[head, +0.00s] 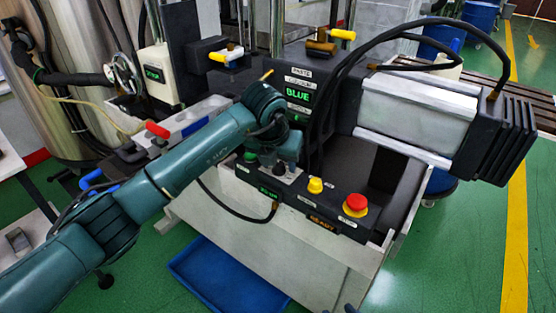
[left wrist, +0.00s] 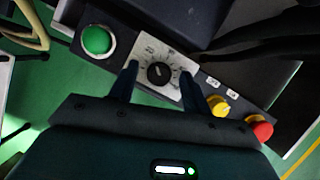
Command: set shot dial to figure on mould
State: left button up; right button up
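The shot dial (left wrist: 160,74) is a black knob on a white scale plate in the left wrist view. The figures on the plate are too small to read. My left gripper (left wrist: 159,80) is open, with one finger on each side of the knob and a gap to it on both sides. In the head view my left gripper (head: 286,170) is over the left part of the control panel and mostly hides the dial. I cannot make out the mould with its figure. My right gripper is not in view.
A green button (left wrist: 97,40) lies left of the dial. A display reads BLUE (head: 298,95) above the panel. A black cable (head: 240,214) hangs in front. A blue tray (head: 225,280) lies below.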

pick_arm(q)
jog(key=c, duration=0.9)
